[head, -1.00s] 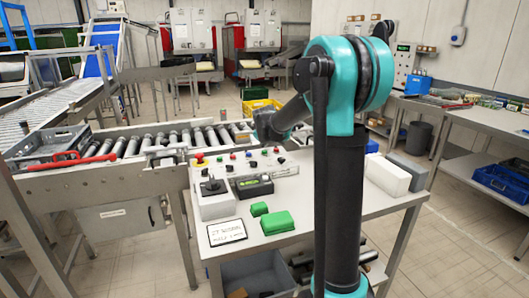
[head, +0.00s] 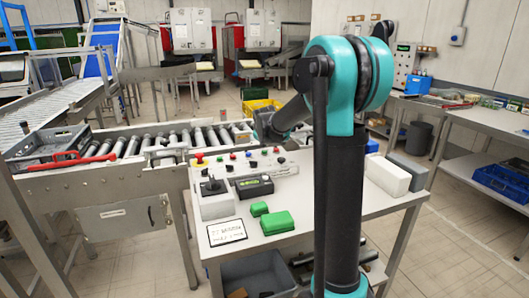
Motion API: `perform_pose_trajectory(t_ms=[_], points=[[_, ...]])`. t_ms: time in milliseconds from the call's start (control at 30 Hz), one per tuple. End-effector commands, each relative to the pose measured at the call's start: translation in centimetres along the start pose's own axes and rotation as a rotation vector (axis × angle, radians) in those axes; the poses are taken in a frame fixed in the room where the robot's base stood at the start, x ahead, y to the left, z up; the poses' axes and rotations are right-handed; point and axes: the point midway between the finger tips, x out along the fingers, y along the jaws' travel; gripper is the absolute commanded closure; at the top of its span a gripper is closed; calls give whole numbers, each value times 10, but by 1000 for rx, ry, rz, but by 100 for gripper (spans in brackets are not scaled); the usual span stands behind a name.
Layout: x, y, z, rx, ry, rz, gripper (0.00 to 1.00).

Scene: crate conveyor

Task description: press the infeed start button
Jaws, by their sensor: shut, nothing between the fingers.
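The control panel (head: 243,164) is a pale sloped strip along the back of the steel table. It carries a row of small coloured buttons and knobs, with a red mushroom button (head: 199,158) on yellow at its left end. My gripper's fingers are not visible.
On the table (head: 320,212) are a grey joystick box (head: 214,201), a black device (head: 254,186), two green blocks (head: 276,222), a written card (head: 227,233) and white (head: 388,176) and grey (head: 409,170) blocks.

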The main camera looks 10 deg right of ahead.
Motion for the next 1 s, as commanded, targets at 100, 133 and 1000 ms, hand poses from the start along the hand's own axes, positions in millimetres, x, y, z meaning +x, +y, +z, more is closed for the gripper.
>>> perform_pose_trajectory(t_ms=[100,133,1000], points=[[3,-2,2,0,0,0,100],[3,-2,2,0,0,0,100],[8,-6,6,0,0,0,100]])
